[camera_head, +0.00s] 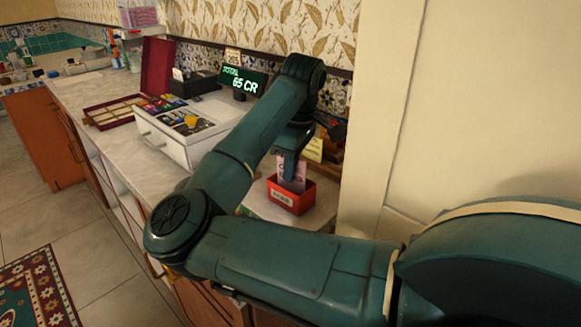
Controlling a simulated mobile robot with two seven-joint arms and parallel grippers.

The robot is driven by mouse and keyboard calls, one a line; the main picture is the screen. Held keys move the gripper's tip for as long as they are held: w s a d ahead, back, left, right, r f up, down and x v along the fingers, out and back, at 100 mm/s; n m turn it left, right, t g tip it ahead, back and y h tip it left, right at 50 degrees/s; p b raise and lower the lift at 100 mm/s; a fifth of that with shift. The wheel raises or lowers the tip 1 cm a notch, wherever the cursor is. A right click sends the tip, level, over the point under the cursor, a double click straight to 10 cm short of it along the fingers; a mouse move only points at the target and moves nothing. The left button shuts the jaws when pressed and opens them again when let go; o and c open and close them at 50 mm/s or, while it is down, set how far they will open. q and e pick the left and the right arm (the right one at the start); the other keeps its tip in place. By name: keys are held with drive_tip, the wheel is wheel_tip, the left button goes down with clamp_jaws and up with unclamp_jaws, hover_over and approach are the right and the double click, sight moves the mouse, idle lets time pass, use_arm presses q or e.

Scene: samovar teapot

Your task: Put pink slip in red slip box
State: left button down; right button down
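The red slip box (291,197) stands on the counter near the wall, with a pale label on its front. A pale pinkish slip (299,180) stands upright at the box, its lower end hidden behind the front wall. My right gripper (289,168) points down right above the box, and a finger overlaps the slip. The view is too small and edge-on to tell if the fingers grip the slip or stand apart. My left gripper is out of view.
A white cash register (180,137) with an open-top drawer stands left of my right arm, below a green display (243,81). A yellow card (314,149) stands behind the box. A sectioned tray (113,112) lies farther left. A wall (380,110) edge closes off the right.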

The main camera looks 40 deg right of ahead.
drive_tip(key=shift+b, duration=0.3)
idle(0.5)
drive_tip(key=c, duration=1.2)
unclamp_jaws()
drive_tip(key=shift+r, duration=0.1)
drive_tip(key=shift+r+p, duration=1.75)
drive_tip(key=shift+r, duration=1.7)
